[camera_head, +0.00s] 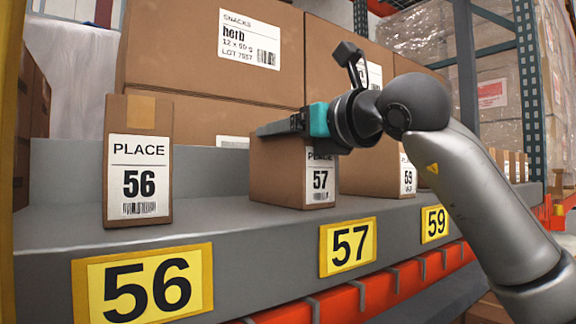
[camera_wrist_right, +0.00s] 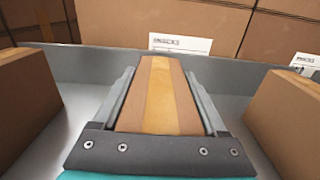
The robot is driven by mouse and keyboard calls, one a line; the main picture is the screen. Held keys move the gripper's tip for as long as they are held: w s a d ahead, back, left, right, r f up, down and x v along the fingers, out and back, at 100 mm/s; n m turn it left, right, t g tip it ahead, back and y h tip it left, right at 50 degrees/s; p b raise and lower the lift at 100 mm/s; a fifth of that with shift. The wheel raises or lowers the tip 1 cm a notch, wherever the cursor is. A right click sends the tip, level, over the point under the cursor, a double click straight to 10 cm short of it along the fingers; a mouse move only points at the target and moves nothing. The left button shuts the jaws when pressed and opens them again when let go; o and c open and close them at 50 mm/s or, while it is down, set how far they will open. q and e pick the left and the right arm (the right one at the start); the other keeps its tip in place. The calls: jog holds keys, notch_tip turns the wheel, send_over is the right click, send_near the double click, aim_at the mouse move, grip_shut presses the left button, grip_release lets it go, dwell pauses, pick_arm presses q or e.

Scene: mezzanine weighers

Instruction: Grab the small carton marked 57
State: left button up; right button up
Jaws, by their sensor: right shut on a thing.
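The small brown carton marked 57 (camera_head: 276,172) stands upright on the grey shelf, above the yellow 57 tag, in the head view. Its white label is partly covered by my right arm. My right gripper (camera_head: 268,128) reaches in from the right at the carton's top. In the right wrist view, the gripper (camera_wrist_right: 158,100) has one finger along each side of the carton (camera_wrist_right: 156,88), whose top shows a tan tape strip. It is shut on the carton. My left gripper is not in view.
Carton 56 (camera_head: 140,112) stands to the left and carton 59 (camera_head: 372,172) to the right, both apart from carton 57. Large brown boxes (camera_head: 215,60) stand behind. The grey shelf (camera_head: 235,215) has a front lip with yellow tags. A blue-green rack post (camera_head: 528,90) rises at right.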

grip_shut()
dwell(0.3)
jog(key=shift+r, duration=0.2)
